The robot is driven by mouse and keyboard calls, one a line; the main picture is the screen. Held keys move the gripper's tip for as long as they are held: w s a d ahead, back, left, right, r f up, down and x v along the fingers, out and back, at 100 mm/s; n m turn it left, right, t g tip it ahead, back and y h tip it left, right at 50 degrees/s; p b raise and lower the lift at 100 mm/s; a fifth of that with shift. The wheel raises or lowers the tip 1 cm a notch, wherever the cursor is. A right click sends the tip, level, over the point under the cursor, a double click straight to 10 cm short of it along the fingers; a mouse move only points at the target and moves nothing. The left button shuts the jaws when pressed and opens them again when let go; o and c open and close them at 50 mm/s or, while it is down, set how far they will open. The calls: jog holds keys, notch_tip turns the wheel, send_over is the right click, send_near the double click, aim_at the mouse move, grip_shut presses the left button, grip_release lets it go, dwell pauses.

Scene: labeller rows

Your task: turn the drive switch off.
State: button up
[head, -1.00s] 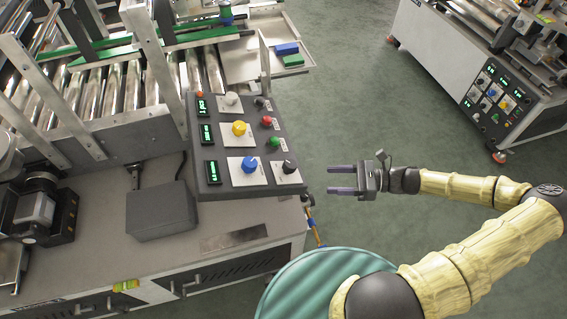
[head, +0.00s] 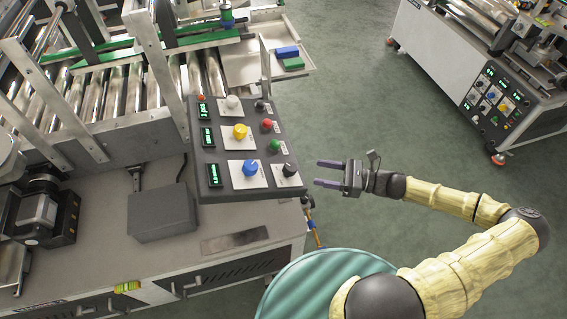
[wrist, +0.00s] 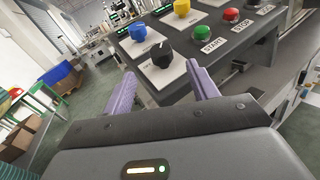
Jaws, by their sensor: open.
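The control panel (head: 225,150) slopes on the corner of the near machine. A black rotary knob (head: 289,169) on a light plate sits at its lower right corner. In the wrist view this knob (wrist: 162,54) shows a white pointer line and appears between the fingers, just beyond them. A smaller black switch (head: 260,106) is at the panel's upper right. I cannot read which one is labelled drive. My gripper (head: 318,173) is open and empty, right of the panel, with its purple fingers (wrist: 161,78) pointing at the black knob without touching it.
Near the black knob are a blue knob (head: 250,168), a yellow knob (head: 240,131), a green START button (wrist: 201,32) and a red STOP button (wrist: 231,15). Green displays (head: 215,175) line the panel's left. Open floor lies right of the panel; another machine (head: 470,70) stands behind.

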aim_at(294, 167)
jog(key=p+x, duration=0.3)
jog(key=x, duration=0.8)
jog(key=shift+w+a+r, duration=0.1)
jog(key=shift+w+a, duration=0.05)
jog(key=shift+a, duration=0.1)
jog(key=shift+w+a, duration=0.25)
jog(key=shift+a, duration=0.15)
jog(key=shift+s+d, duration=0.15)
jog(key=shift+c, duration=0.5)
jog(key=c, duration=0.9)
